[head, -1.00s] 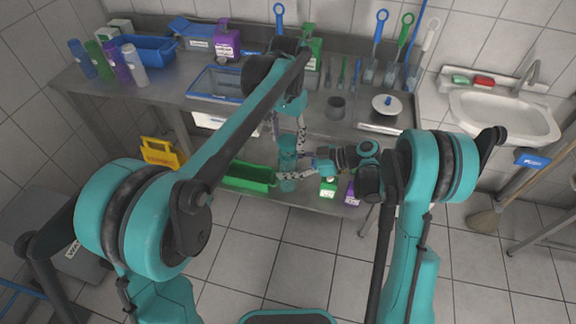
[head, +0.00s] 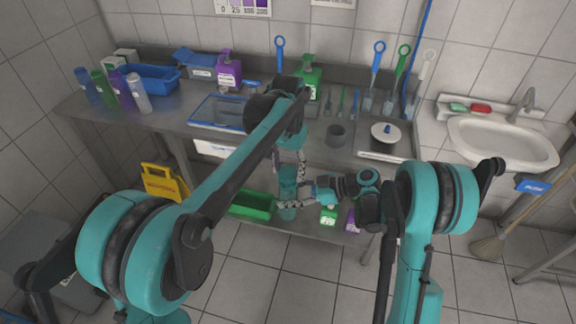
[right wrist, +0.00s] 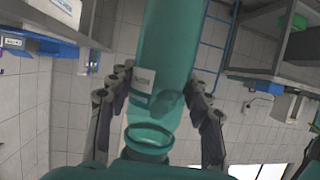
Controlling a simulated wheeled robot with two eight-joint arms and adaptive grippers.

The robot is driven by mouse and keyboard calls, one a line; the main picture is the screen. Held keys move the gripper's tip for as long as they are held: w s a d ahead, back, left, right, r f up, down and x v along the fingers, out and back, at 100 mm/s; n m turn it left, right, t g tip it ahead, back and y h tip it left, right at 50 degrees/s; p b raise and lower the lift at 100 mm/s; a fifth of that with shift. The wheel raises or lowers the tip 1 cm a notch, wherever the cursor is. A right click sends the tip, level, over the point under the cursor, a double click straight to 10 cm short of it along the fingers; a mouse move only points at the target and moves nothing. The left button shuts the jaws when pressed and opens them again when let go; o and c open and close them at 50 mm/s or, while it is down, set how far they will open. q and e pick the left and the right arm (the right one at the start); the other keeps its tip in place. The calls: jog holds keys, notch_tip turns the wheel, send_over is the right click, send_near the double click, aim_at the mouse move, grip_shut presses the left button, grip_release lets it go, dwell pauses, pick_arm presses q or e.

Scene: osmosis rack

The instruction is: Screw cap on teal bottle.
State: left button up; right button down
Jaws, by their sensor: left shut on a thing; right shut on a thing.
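The teal bottle (head: 288,187) stands upright in front of the workbench, between my two grippers. In the right wrist view the bottle (right wrist: 168,50) is large, with a small pale label and a round teal rim near the lower end. My right gripper (head: 289,205) comes from the right and is shut on the bottle; its fingers lie on both sides of it in the wrist view. My left gripper (head: 289,158) points down from above and is shut at the bottle's upper end. The cap is hidden or too small to make out between its fingers.
A green bin (head: 252,205) is just left of the bottle. Green and purple bottles (head: 329,214) sit low on the right. The steel bench (head: 180,122) behind carries a blue tray, a grey cup (head: 336,135) and a lidded pot (head: 386,135). A yellow sign (head: 160,182) stands left.

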pick_arm(q)
jog(key=shift+f, duration=0.75)
dwell(0.4)
jog(key=m, duration=0.8)
jog(key=shift+m, duration=0.4)
jog(key=m, duration=1.1)
jog(key=shift+m, duration=0.4)
jog(key=m, duration=0.6)
jog(key=shift+m, duration=0.4)
jog(key=m, duration=0.5)
